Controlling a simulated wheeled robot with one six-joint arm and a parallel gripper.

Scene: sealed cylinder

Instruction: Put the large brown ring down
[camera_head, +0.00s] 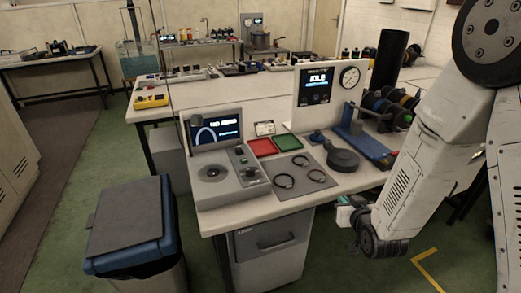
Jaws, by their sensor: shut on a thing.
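My gripper (350,213) is small in view at the lower right, beyond the front right edge of the workbench and below its top. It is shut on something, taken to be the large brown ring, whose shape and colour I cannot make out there. On the grey mat (302,190) lie three thin dark rings: one at the left (284,181), one at the right (317,175) and one behind (300,160). None of them looks clearly brown.
A round black object (342,159) stands right of the mat. Behind the mat are a red tray (262,147) and a green tray (287,142). A grey console (222,172) stands at the left, and a spool rack (388,108) at the back right. A bin (132,225) stands left of the bench.

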